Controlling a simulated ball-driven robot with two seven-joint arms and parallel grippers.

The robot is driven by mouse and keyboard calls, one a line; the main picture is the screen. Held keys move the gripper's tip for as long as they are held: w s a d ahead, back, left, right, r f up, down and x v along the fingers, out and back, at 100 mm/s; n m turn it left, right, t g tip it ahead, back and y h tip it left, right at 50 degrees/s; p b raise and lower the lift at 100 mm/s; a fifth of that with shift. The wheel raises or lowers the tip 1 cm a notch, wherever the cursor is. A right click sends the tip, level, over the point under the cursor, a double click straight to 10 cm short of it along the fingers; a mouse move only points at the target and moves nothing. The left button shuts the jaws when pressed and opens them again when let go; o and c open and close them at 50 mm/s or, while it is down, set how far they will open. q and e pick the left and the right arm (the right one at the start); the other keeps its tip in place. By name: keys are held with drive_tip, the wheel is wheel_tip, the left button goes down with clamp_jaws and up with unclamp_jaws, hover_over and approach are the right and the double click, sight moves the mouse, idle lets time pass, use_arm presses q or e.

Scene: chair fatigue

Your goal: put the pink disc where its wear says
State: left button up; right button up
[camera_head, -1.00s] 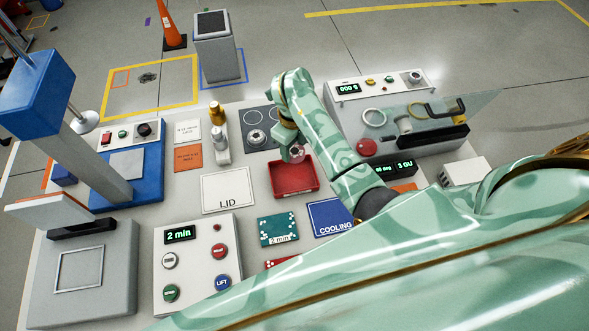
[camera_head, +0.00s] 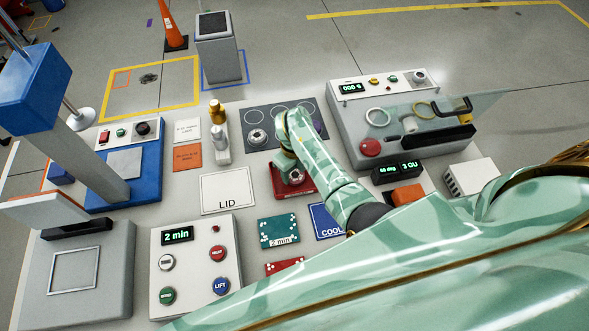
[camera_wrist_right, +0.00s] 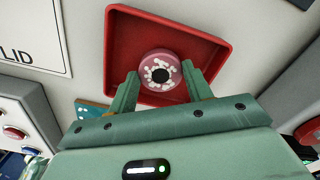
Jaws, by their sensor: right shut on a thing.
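The pink disc (camera_wrist_right: 161,72) has a dark centre and pale speckles around it in the right wrist view. My right gripper (camera_wrist_right: 162,84) is shut on it, one finger at each side. In the head view the right gripper (camera_head: 291,174) reaches down over the red tray (camera_head: 279,187), and its wrist hides part of the tray. The tray also fills much of the right wrist view (camera_wrist_right: 208,30); the disc is within its outline. I cannot tell whether the disc touches the tray floor. My left gripper is not in view.
A dark plate with ringed spots (camera_head: 252,118) lies behind the tray. A white LID card (camera_head: 227,189) and a blue COOLING card (camera_head: 328,222) lie nearby. A button panel (camera_head: 197,262) is in front left. A grey device with a clear cover (camera_head: 408,150) stands right.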

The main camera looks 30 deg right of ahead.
sight(295, 174)
drive_tip(key=shift+f, duration=0.1)
drive_tip(key=o, duration=0.5)
drive_tip(key=shift+f, duration=0.1)
drive_tip(key=o, duration=0.5)
drive_tip(key=shift+c, duration=0.2)
drive_tip(key=shift+r, duration=0.35)
wheel_tip(295, 174, up, 12)
drive_tip(key=p, duration=0.4)
drive_tip(key=shift+f, duration=0.1)
